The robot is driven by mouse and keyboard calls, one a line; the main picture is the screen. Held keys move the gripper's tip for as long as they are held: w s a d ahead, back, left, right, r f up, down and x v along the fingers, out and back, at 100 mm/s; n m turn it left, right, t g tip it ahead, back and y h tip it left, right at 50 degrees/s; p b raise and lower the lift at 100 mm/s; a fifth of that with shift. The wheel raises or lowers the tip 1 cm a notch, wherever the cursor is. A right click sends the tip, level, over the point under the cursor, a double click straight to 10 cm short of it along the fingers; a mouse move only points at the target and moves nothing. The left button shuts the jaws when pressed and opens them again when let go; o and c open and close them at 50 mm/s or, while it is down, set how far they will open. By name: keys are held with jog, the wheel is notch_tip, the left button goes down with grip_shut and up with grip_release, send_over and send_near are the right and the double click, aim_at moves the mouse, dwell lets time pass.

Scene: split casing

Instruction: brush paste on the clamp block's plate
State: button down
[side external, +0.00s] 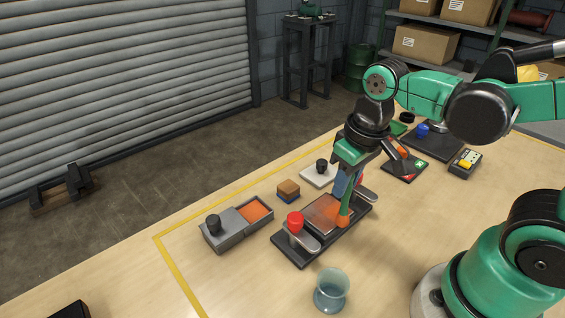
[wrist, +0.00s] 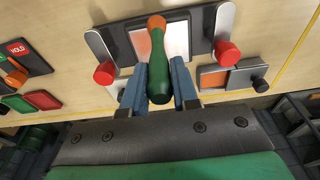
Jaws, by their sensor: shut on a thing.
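My gripper (wrist: 160,88) is shut on the green handle of a brush (wrist: 158,78), with one blue finger on each side. The brush's orange end (side external: 343,219) points down at the right part of the clamp block's plate (side external: 318,209); contact is hard to tell. The plate has an orange tint over much of its face and looks paler in places in the wrist view (wrist: 176,38). The clamp block (side external: 291,253) is a dark base with a grey clamp arm at each end. Its red knobs show in the wrist view, one left (wrist: 104,73) and one right (wrist: 227,53).
A grey box with an orange-filled compartment (side external: 254,211) and black knob stands left of the block. A brown-and-blue sponge-like block (side external: 288,189) and a white plate with a black knob (side external: 318,176) lie behind. A glass cup (side external: 331,290) stands in front.

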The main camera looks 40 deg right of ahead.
jog(key=shift+s, duration=0.2)
jog(key=shift+w+a, duration=0.1)
jog(key=shift+a, duration=0.5)
jog(key=w, duration=0.6)
jog(key=shift+w, duration=0.2)
notch_tip(320, 180, up, 6)
dwell(0.6)
jog(key=shift+r, duration=0.15)
notch_tip(320, 180, up, 3)
jog(key=shift+f, duration=0.15)
